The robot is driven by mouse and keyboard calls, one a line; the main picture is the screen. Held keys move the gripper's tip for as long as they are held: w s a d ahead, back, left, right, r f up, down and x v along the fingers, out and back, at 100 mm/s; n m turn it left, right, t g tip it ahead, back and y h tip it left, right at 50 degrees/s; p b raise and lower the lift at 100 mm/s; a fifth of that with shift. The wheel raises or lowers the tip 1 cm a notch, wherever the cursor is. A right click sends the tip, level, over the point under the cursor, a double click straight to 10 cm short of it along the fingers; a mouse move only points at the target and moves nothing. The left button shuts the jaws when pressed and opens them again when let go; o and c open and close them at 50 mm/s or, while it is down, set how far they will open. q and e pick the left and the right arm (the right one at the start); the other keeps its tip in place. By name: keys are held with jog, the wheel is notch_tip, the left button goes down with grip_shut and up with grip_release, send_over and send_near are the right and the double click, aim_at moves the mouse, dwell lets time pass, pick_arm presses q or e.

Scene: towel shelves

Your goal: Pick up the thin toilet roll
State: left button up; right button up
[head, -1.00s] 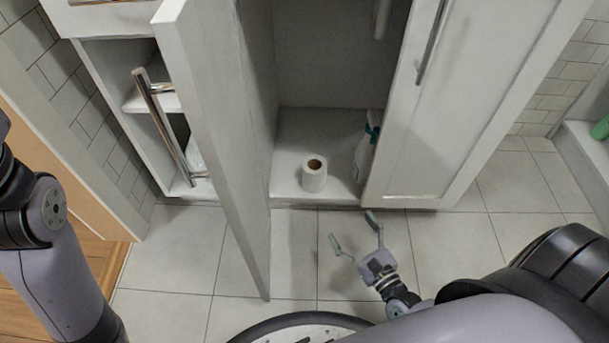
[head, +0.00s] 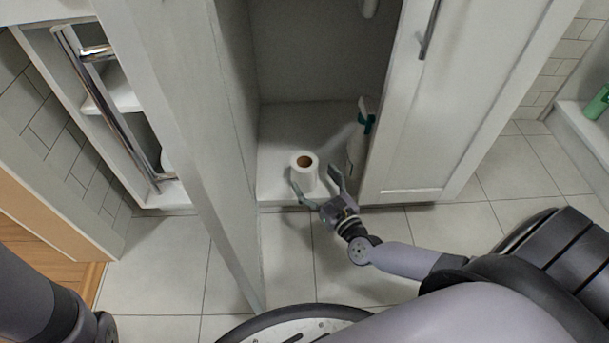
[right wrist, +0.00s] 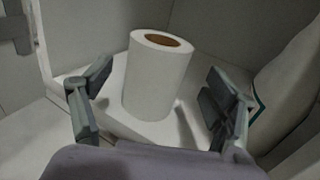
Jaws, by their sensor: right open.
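The white toilet roll (head: 304,173) stands upright on the cabinet floor near its front edge, in the head view. It also shows in the right wrist view (right wrist: 156,80), brown core opening at the top. My right gripper (head: 315,183) is open at the cabinet's front edge, with its fingertips reaching toward the roll, one to either side of its near part. In the right wrist view the open fingers (right wrist: 155,88) show left and right of the roll, apart from it. My left gripper is out of view; only part of my left arm shows at the lower left.
A spray bottle (head: 357,141) with a green top stands right of the roll, inside the cabinet. The open left door (head: 190,130) and the right door (head: 425,110) flank the opening. A side shelf (head: 120,98) is at the left. Tiled floor (head: 410,230) lies in front.

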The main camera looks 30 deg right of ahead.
aim_at(311, 177)
jog(key=w+b, duration=0.1)
jog(key=w, duration=0.1)
jog(key=w+b, duration=0.1)
jog(key=w, duration=0.1)
jog(key=shift+w+a, duration=0.2)
jog(key=shift+w, duration=0.1)
jog(key=shift+w+b, duration=0.3)
jog(key=shift+w, duration=0.05)
jog(key=shift+r, duration=0.1)
jog(key=c, duration=1.2)
jog(key=shift+c, duration=0.5)
jog(key=shift+r, duration=0.1)
